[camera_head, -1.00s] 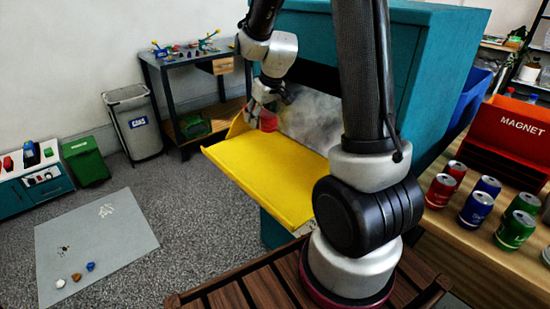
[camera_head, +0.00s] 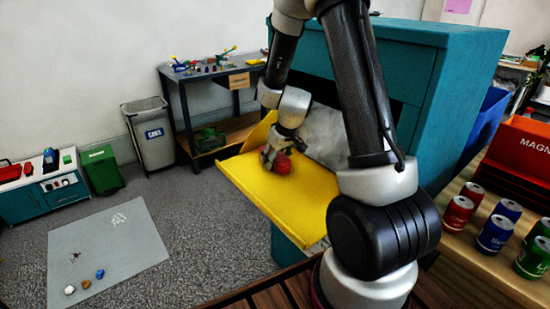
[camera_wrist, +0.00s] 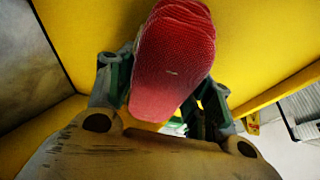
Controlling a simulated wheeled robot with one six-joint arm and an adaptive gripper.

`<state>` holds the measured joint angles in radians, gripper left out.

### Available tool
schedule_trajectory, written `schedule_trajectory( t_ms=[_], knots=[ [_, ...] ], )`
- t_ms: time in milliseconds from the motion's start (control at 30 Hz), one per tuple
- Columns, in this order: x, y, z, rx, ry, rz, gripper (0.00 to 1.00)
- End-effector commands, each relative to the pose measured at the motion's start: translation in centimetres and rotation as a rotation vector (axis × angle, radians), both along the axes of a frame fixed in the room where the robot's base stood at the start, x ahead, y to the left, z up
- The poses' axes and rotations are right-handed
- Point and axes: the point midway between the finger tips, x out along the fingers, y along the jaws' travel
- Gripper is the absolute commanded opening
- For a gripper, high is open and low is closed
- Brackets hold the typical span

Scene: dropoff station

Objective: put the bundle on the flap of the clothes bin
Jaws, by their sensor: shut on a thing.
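The bundle is red with a ribbed, cloth-like surface. In the head view the bundle (camera_head: 282,164) is at the far-left part of the yellow flap (camera_head: 290,205) of the teal clothes bin (camera_head: 440,75). My gripper (camera_head: 272,157) is shut on it, over the flap. In the wrist view the bundle (camera_wrist: 172,60) sits between the fingers, with the yellow flap (camera_wrist: 250,40) behind it. I cannot tell whether the bundle touches the flap. The arm hides part of the bin's opening.
A wooden counter at right holds several cans (camera_head: 496,232) and a red magnet box (camera_head: 520,160). A workbench (camera_head: 205,80) and a grey can bin (camera_head: 150,135) stand behind at left. A grey mat (camera_head: 110,250) lies on the floor. Most of the flap is bare.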

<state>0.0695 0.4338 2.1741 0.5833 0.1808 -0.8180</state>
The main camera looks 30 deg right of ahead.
Motion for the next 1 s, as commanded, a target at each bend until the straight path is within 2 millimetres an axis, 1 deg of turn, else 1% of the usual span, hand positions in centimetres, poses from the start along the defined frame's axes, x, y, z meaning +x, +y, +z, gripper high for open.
schedule_trajectory(
  t_ms=[33,133,467,567,667,900,1000],
  knots=[
    [0.0,0.0,-0.1,-0.001,0.001,0.001,0.55],
    [0.0,0.0,-0.1,0.0,0.0,0.001,0.73],
    [0.0,0.0,0.0,0.0,0.0,0.0,0.73],
    [-0.1,0.0,0.7,0.0,-0.002,0.002,0.73],
    [-0.7,-0.1,2.2,0.0,-0.003,0.002,0.73],
    [-2.8,-0.5,7.3,-0.001,-0.004,0.001,0.73],
    [-3.6,-0.7,9.0,-0.001,-0.003,0.001,0.73]
  ],
)
